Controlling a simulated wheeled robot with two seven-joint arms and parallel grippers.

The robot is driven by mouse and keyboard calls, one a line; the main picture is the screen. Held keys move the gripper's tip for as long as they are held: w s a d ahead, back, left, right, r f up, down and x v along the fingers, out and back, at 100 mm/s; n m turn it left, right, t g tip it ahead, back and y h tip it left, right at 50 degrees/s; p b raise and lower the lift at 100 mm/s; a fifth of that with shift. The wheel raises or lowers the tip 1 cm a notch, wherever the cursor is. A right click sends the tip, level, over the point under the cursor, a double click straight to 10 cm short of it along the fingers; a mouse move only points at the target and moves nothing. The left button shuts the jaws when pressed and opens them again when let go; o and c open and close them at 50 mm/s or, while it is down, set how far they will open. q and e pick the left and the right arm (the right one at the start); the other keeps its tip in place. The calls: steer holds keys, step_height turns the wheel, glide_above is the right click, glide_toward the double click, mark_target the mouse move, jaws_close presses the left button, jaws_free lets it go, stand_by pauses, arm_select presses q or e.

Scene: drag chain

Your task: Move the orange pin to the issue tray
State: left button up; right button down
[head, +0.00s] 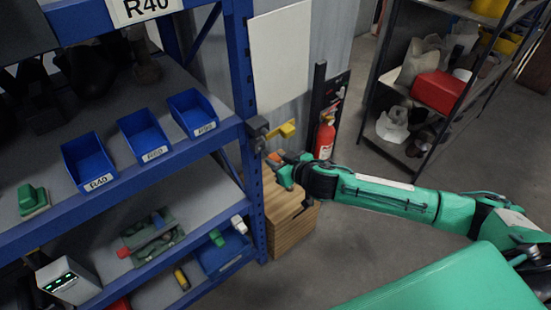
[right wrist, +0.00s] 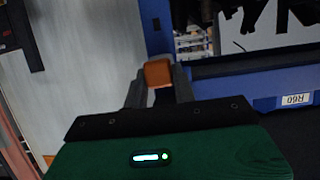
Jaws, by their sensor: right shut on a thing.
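My right gripper (head: 277,168) is beside the front post of the blue shelf, its arm reaching in from the right. In the right wrist view its two fingers (right wrist: 158,82) are closed on the orange pin (right wrist: 158,72), which shows as a block between the tips. A bit of orange also shows at the gripper in the head view (head: 275,157). The rest of the pin is hidden. I cannot tell which container is the issue tray; a blue tray (head: 232,266) lies on the lower shelf. My left gripper is not in view.
Blue bins (head: 88,163), (head: 144,136), (head: 192,112) stand on the upper shelf. A black and yellow fitting (head: 286,130) sticks out from the post. Open floor lies right.

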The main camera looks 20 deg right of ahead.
steer(key=shift+s+d, duration=0.25)
steer(key=shift+s, duration=0.4)
steer(key=shift+s+d, duration=0.2)
steer(key=shift+s, duration=0.5)
steer(key=shift+s+d, duration=0.25)
steer(key=shift+s, duration=0.4)
